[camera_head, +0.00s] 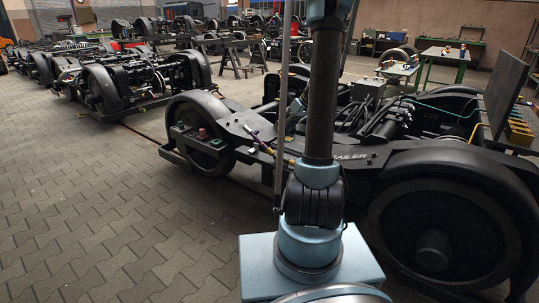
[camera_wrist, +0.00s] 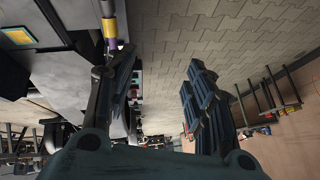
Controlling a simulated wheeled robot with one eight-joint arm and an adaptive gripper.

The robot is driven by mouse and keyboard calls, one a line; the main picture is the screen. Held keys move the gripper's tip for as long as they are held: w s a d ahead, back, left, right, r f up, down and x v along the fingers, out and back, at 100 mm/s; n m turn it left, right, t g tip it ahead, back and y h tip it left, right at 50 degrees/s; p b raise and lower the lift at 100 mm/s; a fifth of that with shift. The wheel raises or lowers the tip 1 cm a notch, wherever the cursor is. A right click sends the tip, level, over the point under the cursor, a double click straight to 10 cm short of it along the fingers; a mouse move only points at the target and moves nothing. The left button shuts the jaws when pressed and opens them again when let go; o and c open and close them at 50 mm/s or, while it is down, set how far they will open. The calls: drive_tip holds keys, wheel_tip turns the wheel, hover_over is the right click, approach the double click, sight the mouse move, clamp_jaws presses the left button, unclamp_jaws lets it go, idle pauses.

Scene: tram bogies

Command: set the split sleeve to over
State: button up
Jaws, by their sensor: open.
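A rod or hose end with a purple band and a yellow band (camera_wrist: 109,28) shows at the top of the wrist view, beside the tip of the left finger. It is likely the split sleeve, but I cannot tell for sure or read its setting. In the head view a small purple and yellow fitting (camera_head: 267,149) lies along the side of the near bogie (camera_head: 235,128). My gripper (camera_wrist: 161,62) is open, with nothing between its fingers. The left finger is close to the banded part; I cannot tell whether they touch. In the head view my arm hides most of the gripper.
A box with a red and a green button (camera_head: 203,139) sits on the near bogie's left end. A large wheel (camera_head: 433,235) is at the right. Other bogies (camera_head: 125,82) stand behind at left. The paved floor (camera_head: 100,190) at left is clear.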

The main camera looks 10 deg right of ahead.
sight(270, 151)
drive_tip(key=w+d+f+n+t+y, duration=0.1)
drive_tip(key=w+d+f+n+y, duration=0.1)
drive_tip(key=w+d+f, duration=0.6)
drive_tip(key=x, duration=2)
drive_tip(key=shift+w+d+f, duration=0.15)
drive_tip(key=shift+w+f, duration=0.35)
drive_tip(key=shift+c, duration=0.4)
